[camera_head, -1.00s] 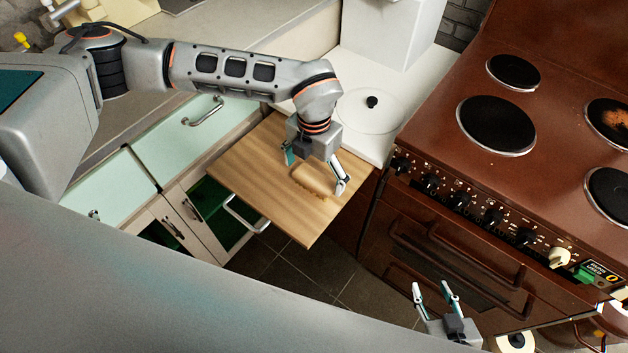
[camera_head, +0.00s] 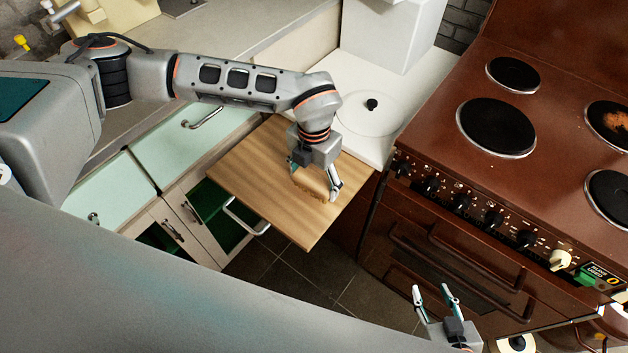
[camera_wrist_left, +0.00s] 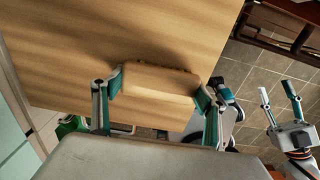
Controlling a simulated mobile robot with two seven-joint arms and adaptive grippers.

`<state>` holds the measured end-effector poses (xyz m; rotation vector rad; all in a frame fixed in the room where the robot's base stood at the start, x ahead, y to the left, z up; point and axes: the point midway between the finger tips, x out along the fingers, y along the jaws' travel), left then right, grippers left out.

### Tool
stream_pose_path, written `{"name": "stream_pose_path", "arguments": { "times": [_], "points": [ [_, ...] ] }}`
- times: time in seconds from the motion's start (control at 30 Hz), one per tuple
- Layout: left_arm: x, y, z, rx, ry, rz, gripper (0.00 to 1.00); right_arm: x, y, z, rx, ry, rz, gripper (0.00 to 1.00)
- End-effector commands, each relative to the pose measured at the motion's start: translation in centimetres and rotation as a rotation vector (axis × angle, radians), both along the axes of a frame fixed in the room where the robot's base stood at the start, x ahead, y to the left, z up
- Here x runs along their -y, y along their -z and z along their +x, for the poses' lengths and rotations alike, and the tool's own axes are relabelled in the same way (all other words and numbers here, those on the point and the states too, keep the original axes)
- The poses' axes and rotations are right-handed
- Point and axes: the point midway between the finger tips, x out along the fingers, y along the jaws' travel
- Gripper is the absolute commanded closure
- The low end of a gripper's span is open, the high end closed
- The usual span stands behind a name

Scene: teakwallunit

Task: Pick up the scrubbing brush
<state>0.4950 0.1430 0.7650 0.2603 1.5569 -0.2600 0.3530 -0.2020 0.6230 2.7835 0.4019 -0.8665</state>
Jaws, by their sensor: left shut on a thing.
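The scrubbing brush (camera_head: 311,182) is a light wooden block with brown bristles, on or just above the pull-out wooden board (camera_head: 250,170). My left gripper (camera_head: 314,184) is shut on it from above and hides part of it. In the left wrist view the brush (camera_wrist_left: 160,82) spans between the two fingers of my left gripper (camera_wrist_left: 160,92). I cannot tell whether the brush touches the board. My right gripper (camera_head: 436,300) is open and empty, low in the head view, apart from the board and brush.
A brown stove (camera_head: 480,200) with knobs and hot plates stands to the right. A white surface with a round lid (camera_head: 371,112) lies behind the board. Pale green drawers (camera_head: 190,140) are on the left. The rest of the board is bare.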

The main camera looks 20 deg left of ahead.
Motion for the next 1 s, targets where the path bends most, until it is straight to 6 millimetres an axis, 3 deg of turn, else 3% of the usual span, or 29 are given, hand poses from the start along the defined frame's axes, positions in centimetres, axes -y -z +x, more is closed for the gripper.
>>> {"name": "stream_pose_path", "arguments": {
  "times": [0.27, 0.7, 1.0],
  "points": [
    [0.0, -4.1, 0.2, 0.007, 0.0, -0.001, 0.51, 0.0, -0.4, 0.1, 0.003, 0.0, 0.0, 0.6],
    [0.0, -15.6, 0.2, 0.007, 0.0, -0.001, 0.51, 0.0, -0.8, 0.2, 0.006, 0.0, 0.0, 0.6],
    [0.0, -19.3, 0.1, 0.003, 0.0, -0.001, 0.51, 0.0, -0.8, 0.2, 0.006, 0.0, 0.0, 0.6]
  ]
}}
